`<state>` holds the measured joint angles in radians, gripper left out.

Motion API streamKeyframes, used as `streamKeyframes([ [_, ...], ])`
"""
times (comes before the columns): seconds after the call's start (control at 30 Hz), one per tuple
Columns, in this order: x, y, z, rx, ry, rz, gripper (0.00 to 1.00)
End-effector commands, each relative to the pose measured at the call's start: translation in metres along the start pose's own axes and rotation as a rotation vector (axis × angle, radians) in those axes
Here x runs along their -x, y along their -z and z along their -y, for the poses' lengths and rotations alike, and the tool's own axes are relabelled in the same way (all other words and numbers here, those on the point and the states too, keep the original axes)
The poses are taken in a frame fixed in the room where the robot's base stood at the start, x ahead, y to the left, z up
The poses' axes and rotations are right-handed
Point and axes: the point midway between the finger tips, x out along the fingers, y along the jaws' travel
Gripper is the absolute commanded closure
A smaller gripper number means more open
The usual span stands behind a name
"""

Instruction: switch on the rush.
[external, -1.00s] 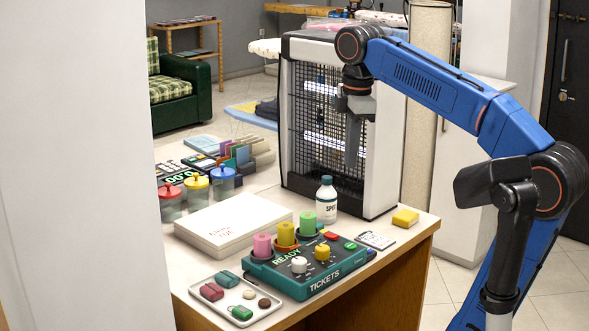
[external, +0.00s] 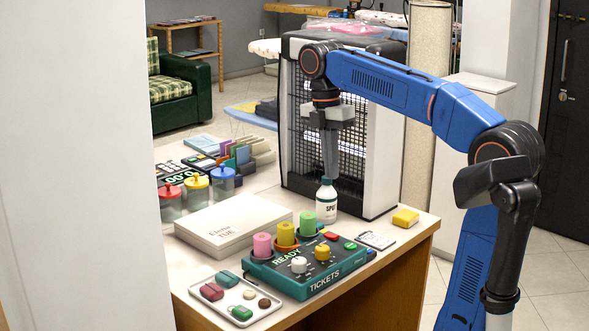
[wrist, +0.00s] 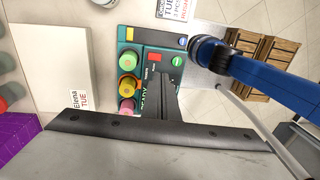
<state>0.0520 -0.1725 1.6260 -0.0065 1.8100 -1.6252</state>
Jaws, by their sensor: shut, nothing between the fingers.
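The teal ticket machine (external: 262,273) sits on the counter, with a lit READY display and TICKETS on its front. It also shows in the wrist view (wrist: 124,36). It carries a red button (external: 331,235), a green button (external: 350,246), a white knob (external: 299,265) and a yellow knob (external: 322,252). No rush label is readable. Green, yellow and pink rolls stand along its back edge. My gripper (external: 330,176) is shut and empty, pointing down above the counter. In the wrist view its fingers (wrist: 160,76) cover part of the machine face, near the red button (wrist: 154,57).
A white bottle (external: 327,205) stands behind the machine, close under my gripper in the picture. A white box (external: 232,222), a tray (external: 224,280) with small items, a clipboard (external: 374,240) and a yellow sponge (external: 405,217) surround it. A caged unit (external: 380,150) stands behind.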

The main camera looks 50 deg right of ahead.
Motion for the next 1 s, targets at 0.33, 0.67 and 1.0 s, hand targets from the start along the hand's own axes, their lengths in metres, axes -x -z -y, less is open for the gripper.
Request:
streamKeyframes([
  [0.33,-0.029,0.000,-0.001,-0.001,0.001,0.000,1.00],
  [0.67,-0.086,0.000,0.000,-0.001,0.002,0.000,1.00],
  [1.0,-0.136,0.000,-0.001,-0.001,0.001,0.000,1.00],
])
